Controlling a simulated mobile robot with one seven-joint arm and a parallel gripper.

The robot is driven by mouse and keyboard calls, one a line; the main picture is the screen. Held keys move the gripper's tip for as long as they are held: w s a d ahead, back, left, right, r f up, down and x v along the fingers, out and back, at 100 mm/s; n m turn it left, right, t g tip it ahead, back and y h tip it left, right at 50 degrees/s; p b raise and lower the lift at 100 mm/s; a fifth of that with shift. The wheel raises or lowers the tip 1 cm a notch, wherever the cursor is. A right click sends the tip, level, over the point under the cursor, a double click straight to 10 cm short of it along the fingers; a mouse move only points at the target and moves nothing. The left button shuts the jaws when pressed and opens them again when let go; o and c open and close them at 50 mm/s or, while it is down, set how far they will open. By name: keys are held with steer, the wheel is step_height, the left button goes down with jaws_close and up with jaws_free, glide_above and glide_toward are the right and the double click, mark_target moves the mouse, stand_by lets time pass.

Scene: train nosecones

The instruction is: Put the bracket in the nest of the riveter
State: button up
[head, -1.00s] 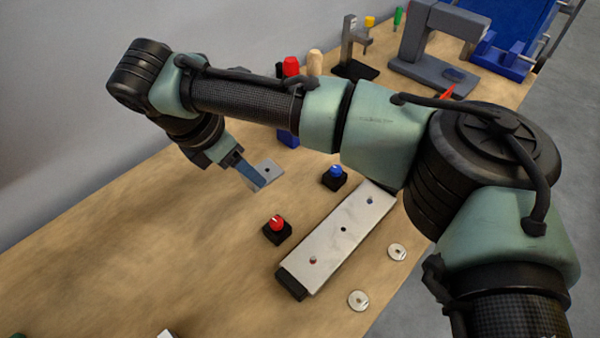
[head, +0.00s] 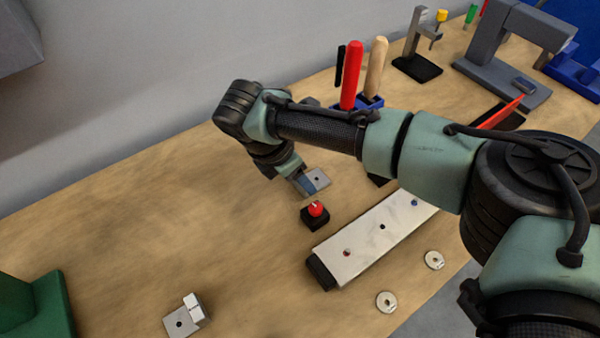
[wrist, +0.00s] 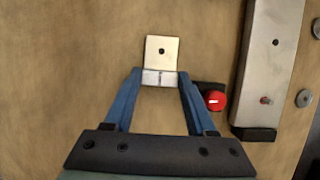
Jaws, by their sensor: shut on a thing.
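The bracket (head: 319,178) is a small silver L-shaped piece with a round hole in its flat plate. My gripper (head: 308,184) is shut on it. In the wrist view, the blue fingers of my gripper (wrist: 160,77) close on both ends of the bracket's short flange, and the bracket's plate (wrist: 161,50) points away from my gripper. I cannot tell whether it touches the table. A grey C-shaped machine (head: 510,45), which looks like the riveter, stands far right at the back. A small dark block (head: 524,86) on its base may be the nest.
A red-knobbed black box (head: 315,212) is close beside my gripper. A long metal bar (head: 370,240) and two washers (head: 386,301) lie to the right. Another bracket (head: 187,318) and a green block (head: 38,305) are front left. A tool holder (head: 370,101) and small stand (head: 416,65) are behind my arm.

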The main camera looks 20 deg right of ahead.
steer(key=o, duration=1.4)
steer(key=shift+f, duration=0.1)
steer(key=shift+c, duration=0.2)
steer(key=v, duration=1.2)
